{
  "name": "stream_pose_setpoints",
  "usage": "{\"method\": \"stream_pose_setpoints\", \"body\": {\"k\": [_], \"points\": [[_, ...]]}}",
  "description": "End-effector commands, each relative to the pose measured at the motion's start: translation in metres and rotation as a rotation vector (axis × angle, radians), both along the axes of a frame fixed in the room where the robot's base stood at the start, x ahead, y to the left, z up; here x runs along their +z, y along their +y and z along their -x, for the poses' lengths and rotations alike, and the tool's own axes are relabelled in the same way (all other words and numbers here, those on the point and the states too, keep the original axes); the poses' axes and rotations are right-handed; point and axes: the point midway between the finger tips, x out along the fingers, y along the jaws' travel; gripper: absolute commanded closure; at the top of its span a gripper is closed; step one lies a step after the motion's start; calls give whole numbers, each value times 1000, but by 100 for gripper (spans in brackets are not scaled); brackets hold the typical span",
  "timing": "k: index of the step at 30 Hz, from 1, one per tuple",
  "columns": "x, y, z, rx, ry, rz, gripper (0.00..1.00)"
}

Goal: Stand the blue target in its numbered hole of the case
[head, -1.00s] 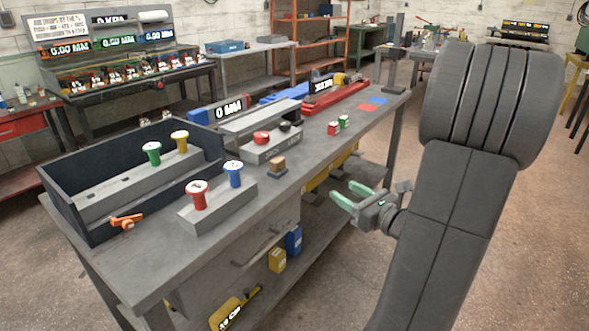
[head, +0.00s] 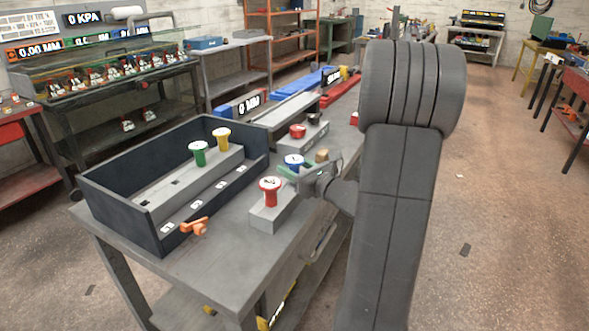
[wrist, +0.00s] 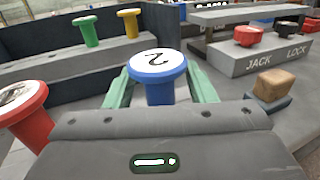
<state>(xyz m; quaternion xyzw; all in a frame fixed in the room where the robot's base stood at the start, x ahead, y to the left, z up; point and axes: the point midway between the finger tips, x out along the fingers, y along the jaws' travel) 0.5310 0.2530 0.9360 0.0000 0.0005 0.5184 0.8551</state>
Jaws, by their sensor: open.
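The blue target (head: 294,162) has a white top with a black mark and stands upright in the grey block (head: 266,217), beside the red target (head: 270,190). It also shows in the wrist view (wrist: 158,65), between the green fingers. My gripper (head: 289,172) is open, one finger on each side of the blue target; whether they touch it I cannot tell. The dark case (head: 122,205) stands to the left. Its grey holed bar (head: 172,188) holds the green target (head: 198,152) and the yellow target (head: 222,138). White number labels (head: 203,203) run along the case.
An orange part (head: 194,226) lies by the case's front wall. Beyond my gripper are a wooden-topped block (wrist: 273,88) and the JACK/LOCK block (wrist: 262,57) with red and black knobs. Bare bench top lies in front of the grey block.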

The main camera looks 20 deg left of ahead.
Motion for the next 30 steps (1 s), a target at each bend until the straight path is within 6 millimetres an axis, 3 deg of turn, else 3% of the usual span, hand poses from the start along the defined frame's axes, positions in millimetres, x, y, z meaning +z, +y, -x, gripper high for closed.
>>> {"method": "stream_pose_setpoints", "body": {"k": [7,15,23,30], "points": [[0,2,-1,0,0,-1,50],[0,2,-1,0,0,-1,98],[3,2,-1,0,-1,0,98],[42,2,-1,1,-6,-1,98]]}}
